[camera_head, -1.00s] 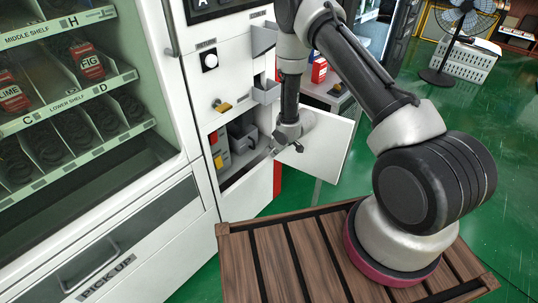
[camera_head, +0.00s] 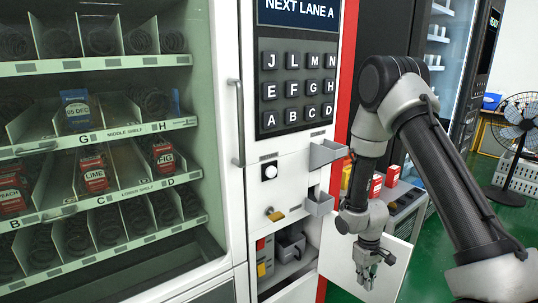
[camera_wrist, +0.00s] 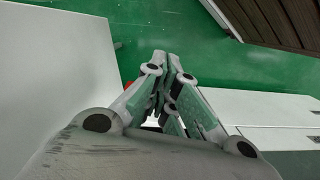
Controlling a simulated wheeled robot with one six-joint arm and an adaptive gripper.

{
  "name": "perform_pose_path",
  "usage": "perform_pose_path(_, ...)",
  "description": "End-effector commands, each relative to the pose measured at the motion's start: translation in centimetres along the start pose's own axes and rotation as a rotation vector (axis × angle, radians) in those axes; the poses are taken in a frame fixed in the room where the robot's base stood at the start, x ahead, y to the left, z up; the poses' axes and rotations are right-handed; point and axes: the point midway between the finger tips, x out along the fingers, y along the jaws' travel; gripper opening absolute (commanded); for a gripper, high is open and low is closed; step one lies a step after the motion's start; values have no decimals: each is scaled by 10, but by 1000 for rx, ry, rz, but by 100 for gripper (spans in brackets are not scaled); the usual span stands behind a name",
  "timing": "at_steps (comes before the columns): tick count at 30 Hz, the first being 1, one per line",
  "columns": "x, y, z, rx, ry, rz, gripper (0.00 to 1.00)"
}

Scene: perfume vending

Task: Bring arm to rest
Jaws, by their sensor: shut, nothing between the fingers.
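My gripper (camera_head: 366,280) hangs at the end of my bent arm in the head view, pointing down in front of the open white door panel (camera_head: 345,262) of the vending machine. In the wrist view my gripper (camera_wrist: 168,62) has its fingers together, with nothing between them. Green floor lies beyond the fingertips. The white panel also shows at the left of the wrist view (camera_wrist: 50,75).
The vending machine (camera_head: 240,200) has a glass front at left and a keypad (camera_head: 297,90). Its lower compartment (camera_head: 283,255) stands open. A side table (camera_head: 405,200) with red boxes is behind my arm. A fan (camera_head: 518,125) stands far right.

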Motion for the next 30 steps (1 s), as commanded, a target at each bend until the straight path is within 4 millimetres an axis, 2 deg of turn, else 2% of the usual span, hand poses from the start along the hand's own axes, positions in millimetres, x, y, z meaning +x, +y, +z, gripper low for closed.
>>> perform_pose_path(1,-25,4,9,24,-15,7,0)
perform_pose_path(5,-90,9,44,98,-65,13,0)
perform_pose_path(9,-163,7,88,181,-87,7,0)
perform_pose_path(15,-247,-5,150,279,-51,-15,0)
perform_pose_path(18,-280,-13,180,319,-3,-25,0)
perform_pose_path(24,-331,-27,227,382,167,-28,0)
perform_pose_path(30,-369,-30,251,417,381,8,0)
